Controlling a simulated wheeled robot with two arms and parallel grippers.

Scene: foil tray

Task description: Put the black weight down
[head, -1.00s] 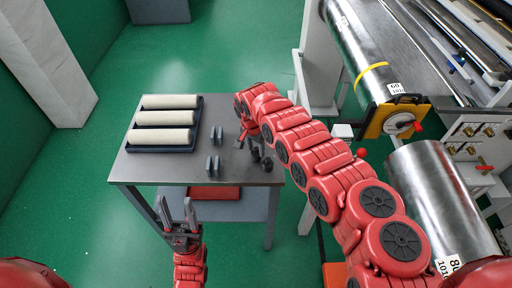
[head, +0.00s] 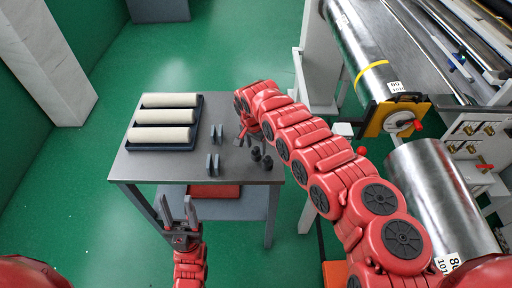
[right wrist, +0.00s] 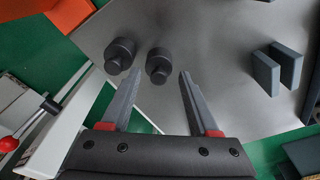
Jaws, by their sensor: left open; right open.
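Two black weights stand on the grey table (head: 158,170) near its right edge, one weight (head: 256,154) just left of the other weight (head: 267,162). In the right wrist view, one black weight (right wrist: 159,66) lies just past the gap between my fingertips, and the other black weight (right wrist: 120,54) is to its left. My right gripper (head: 240,139) is open and empty beside the weights; its open fingers also show in the right wrist view (right wrist: 160,75). My left gripper (head: 179,206) is open and empty at the table's front edge.
A dark tray (head: 154,149) with three pale rolls (head: 166,117) fills the table's left side. Upright grey plates (head: 212,163) stand in pairs mid-table. A red bin (head: 214,192) is on the lower shelf. Machinery with a metal roll (head: 440,200) stands at the right.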

